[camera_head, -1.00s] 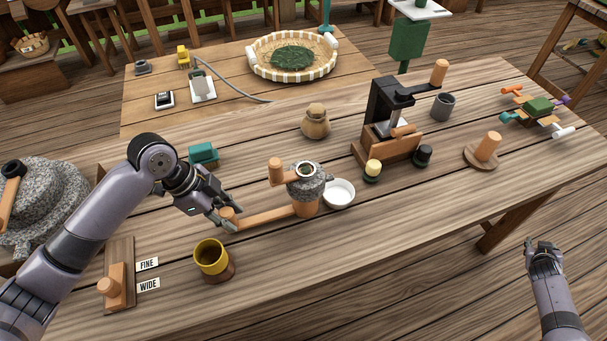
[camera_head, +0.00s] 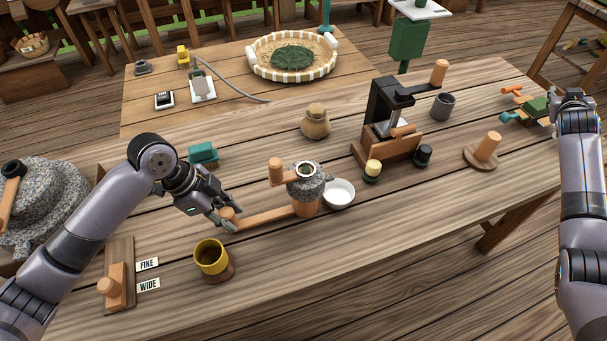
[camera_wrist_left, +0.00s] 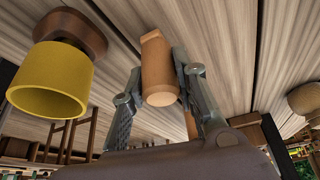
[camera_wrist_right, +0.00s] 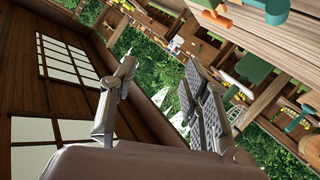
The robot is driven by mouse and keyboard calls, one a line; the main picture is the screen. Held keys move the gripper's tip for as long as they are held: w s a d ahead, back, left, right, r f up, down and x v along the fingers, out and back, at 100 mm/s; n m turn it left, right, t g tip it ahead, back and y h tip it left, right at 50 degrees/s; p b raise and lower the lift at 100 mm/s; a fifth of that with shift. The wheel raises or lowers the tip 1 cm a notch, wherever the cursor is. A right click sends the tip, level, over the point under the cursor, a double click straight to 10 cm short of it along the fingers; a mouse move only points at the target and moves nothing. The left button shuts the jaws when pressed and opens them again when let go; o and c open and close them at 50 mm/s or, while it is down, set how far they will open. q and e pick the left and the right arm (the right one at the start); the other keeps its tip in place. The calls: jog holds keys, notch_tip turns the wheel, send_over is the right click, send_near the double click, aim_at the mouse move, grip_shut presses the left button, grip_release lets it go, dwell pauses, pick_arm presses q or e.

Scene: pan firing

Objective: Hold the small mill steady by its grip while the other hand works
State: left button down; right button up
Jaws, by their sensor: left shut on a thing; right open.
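The small mill (camera_head: 306,184) is a grey stone mill on a wooden base, standing on the table in the middle of the head view. A wooden knob rises on its upper left, and a wooden grip (camera_head: 262,219) reaches out from its base to the left. My left gripper (camera_head: 230,218) is shut on the end of that grip; the left wrist view shows the wooden end (camera_wrist_left: 158,75) between the fingers. My right gripper (camera_head: 575,97) is raised at the right edge of the head view, near the coloured-handled tools. In the right wrist view its fingers (camera_wrist_right: 165,100) are apart and empty.
A white bowl (camera_head: 339,193) sits right beside the mill. A yellow cup (camera_head: 211,257) stands in front of the left gripper. The table's front right is clear.

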jog(key=w+a+r+n+t+y, duration=0.1)
jog(key=w+a+r+n+y, duration=0.25)
jog(key=a+r, duration=0.5)
jog(key=w+a+r+n+t+y, duration=0.1)
jog(key=w+a+r+n+y, duration=0.15)
jog(key=w+a+r, duration=0.65)
jog(key=s+a+f+n+g+y, duration=0.15)
jog(key=a+n, duration=0.35)
jog(key=a, duration=0.7)
jog(key=s+a+n+y, duration=0.3)
jog(key=a+n, duration=0.1)
jog(key=a, duration=0.7)
jog(key=s+a+f+n+g+y, duration=0.1)
jog(key=s+a+n+g+y, duration=0.25)
jog(key=a+n, duration=0.6)
jog(key=n+g+h, duration=0.6)
jog(key=n+g, duration=0.3)
jog(key=n, duration=1.2)
send_over(275, 162)
notch_tip(275, 162, down, 7)
jog(key=shift+r, duration=0.15)
notch_tip(275, 162, down, 12)
jog(key=shift+r, duration=0.15)
grip_shut()
